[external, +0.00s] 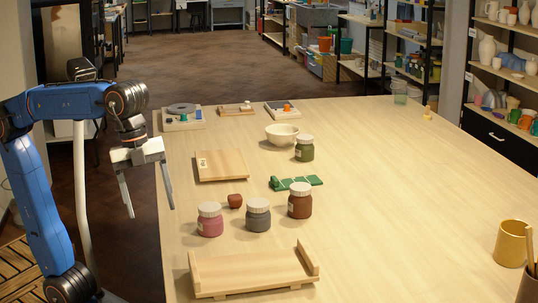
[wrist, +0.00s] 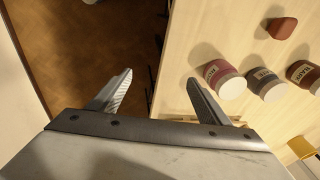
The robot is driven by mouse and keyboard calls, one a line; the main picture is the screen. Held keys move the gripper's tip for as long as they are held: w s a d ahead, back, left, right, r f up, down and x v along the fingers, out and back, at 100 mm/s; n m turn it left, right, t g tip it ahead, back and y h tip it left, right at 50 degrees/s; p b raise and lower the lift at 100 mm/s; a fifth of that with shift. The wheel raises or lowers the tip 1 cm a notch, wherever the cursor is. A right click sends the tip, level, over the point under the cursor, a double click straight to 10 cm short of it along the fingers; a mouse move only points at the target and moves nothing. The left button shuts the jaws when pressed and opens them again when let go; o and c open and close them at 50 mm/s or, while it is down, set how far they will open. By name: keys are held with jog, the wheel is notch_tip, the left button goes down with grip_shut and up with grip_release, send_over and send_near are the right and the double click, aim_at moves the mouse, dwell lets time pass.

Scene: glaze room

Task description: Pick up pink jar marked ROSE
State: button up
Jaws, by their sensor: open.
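The pink jar (external: 210,221) with a white lid stands upright on the table, at the left end of a loose group of jars. In the wrist view the pink jar (wrist: 225,79) stands just beyond the right fingertip, its label turned and too small to read surely. My gripper (external: 150,196) is open and empty, past the table's left edge and to the left of the pink jar. In the wrist view my gripper (wrist: 160,84) has its fingers apart, with floor and the table edge between them. Nothing touches the jar.
A grey-blue jar (external: 258,216) stands close right of the pink jar, and a brown-red jar (external: 300,201) beyond it. A small red-brown block (external: 235,201) lies just behind. A wooden tray (external: 254,275) lies in front. A board (external: 222,166) and green jar (external: 305,149) are farther back.

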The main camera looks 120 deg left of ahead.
aim_at(210, 207)
jog(key=w+a+r+m+g, duration=0.2)
jog(key=w+a+r+m, duration=0.5)
jog(key=w+a+r, duration=0.35)
jog(key=f, duration=0.7)
jog(key=d+f, duration=0.1)
jog(key=f, duration=0.3)
jog(key=shift+w, duration=0.35)
jog(key=shift+s+a+f, duration=0.1)
jog(key=shift+f, duration=1.2)
jog(key=shift+s+a+f, duration=0.1)
jog(key=shift+f, duration=1.15)
jog(key=c, duration=1.3)
